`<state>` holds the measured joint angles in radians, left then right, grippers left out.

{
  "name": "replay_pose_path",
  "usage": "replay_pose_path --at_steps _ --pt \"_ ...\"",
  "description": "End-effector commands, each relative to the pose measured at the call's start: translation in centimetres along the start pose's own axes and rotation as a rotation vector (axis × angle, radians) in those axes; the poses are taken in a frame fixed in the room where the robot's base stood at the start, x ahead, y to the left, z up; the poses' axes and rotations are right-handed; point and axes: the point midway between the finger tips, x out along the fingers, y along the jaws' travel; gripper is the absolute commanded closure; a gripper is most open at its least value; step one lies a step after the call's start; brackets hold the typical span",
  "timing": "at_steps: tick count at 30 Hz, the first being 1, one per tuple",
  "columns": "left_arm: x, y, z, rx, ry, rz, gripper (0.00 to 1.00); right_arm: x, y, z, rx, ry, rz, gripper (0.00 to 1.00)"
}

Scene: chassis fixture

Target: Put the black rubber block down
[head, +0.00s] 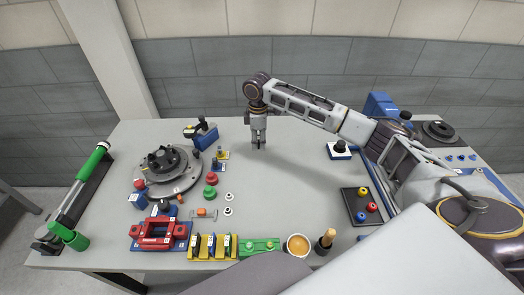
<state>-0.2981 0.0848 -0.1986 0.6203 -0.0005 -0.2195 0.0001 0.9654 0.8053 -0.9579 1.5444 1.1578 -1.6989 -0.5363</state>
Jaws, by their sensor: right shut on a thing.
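My right gripper (258,145) points straight down over the open back middle of the grey table. It is shut on the black rubber block, of which only a small dark bit shows between the fingertips. The fingers hide most of the block. The fingertips are close to the table top, and I cannot tell whether the block touches it. My left gripper is out of view.
The grey table (290,190) is clear around the gripper. A round dark fixture (175,180) stands at left, near a blue-and-black tool (201,134). A black-topped piece (339,148) and a button box (360,206) are at right. A cup (297,246) stands at the front.

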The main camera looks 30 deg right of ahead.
Motion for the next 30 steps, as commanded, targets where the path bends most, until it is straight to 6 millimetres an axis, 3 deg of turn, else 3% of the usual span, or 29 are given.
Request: replay_pose_path --at_steps 16,30 --pt "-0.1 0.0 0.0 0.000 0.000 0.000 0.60 1.2 0.0 0.0 -0.001 0.001 0.000 0.87" --pt "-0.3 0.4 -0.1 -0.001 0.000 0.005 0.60 5.7 0.0 0.0 -0.001 0.000 0.001 0.87"
